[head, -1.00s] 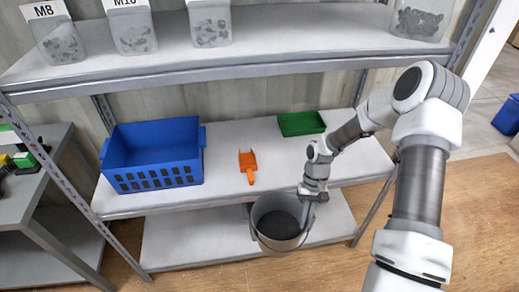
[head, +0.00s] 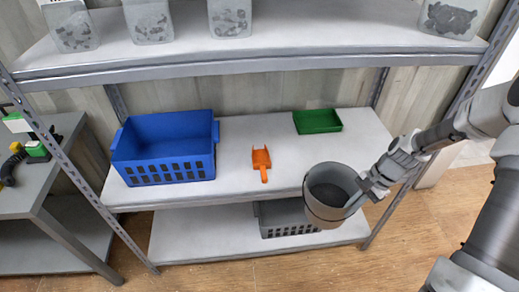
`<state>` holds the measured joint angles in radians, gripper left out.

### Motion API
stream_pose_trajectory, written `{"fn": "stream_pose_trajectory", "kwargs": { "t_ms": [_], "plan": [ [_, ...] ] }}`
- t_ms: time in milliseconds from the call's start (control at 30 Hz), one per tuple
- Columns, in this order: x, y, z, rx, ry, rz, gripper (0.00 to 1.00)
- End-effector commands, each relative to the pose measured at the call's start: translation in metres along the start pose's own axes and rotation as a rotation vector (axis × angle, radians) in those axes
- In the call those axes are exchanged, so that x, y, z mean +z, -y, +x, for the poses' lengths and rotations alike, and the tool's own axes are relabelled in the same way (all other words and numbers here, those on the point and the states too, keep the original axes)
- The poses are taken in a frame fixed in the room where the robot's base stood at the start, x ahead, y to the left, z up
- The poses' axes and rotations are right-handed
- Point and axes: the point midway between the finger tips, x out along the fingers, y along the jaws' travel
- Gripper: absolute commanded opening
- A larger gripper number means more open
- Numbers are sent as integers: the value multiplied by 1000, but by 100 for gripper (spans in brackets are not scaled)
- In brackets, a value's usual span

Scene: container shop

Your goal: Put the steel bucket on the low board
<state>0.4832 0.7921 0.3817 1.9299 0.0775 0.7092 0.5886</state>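The steel bucket (head: 325,212) is a grey open pail with a dark inside, right of centre in the head view. It is slightly tilted and appears held up in front of the middle shelf's front edge. My gripper (head: 357,198) reaches in from the right and appears shut on the bucket's right rim; the fingertips are small and partly hidden. The low board (head: 200,238) is the light bottom shelf of the rack, below and behind the bucket.
A grey slotted crate (head: 280,230) stands on the low board, partly behind the bucket. The board's left part is clear. The middle shelf (head: 235,188) holds a blue crate (head: 165,170), an orange scoop (head: 261,160) and a green tray (head: 318,121). Clear bins stand on the top shelf.

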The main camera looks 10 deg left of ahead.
Motion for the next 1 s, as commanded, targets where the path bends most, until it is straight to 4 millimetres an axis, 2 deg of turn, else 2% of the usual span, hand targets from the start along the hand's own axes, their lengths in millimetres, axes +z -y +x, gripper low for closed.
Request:
{"fn": "stream_pose_trajectory", "kwargs": {
  "t_ms": [300, 500, 700, 1000],
  "plan": [
    [-12, 21, -53, -247, -74, 575, 0],
    [-19, 28, -78, -351, -98, 825, 0],
    [-21, 29, -87, -382, -105, 906, 0],
    [-20, 31, -87, -384, -106, 909, 0]
  ]
}}
